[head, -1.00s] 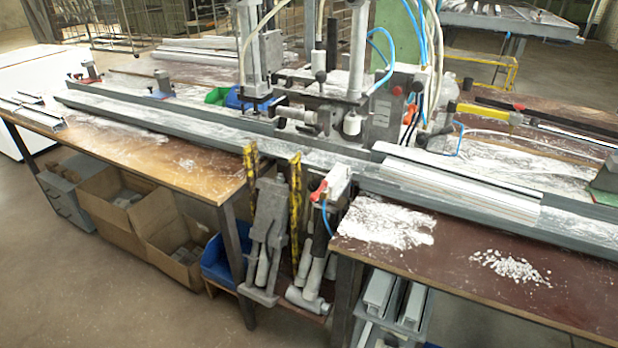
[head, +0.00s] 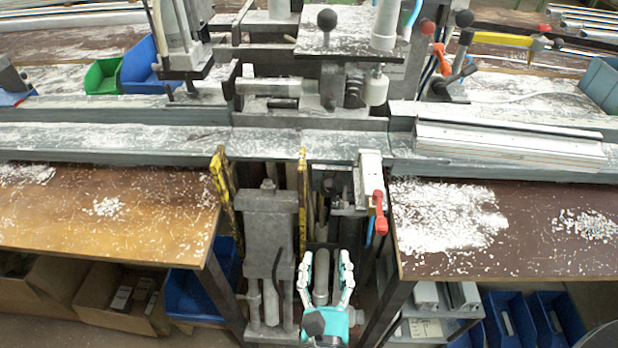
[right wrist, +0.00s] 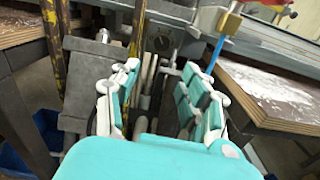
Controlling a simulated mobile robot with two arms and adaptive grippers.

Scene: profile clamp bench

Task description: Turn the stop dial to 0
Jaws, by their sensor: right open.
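What looks like the stop dial is a small dark round face (right wrist: 161,43) with a pale mark, just ahead of my gripper in the right wrist view. My left gripper is not in view.
A grey clamp cylinder (head: 270,240) stands close left of the gripper. A red-handled valve (head: 379,205) with a blue hose is at the right. Yellow-striped bars (head: 226,190) and the table edges frame the gap. Aluminium profiles (head: 510,145) lie on the bed above.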

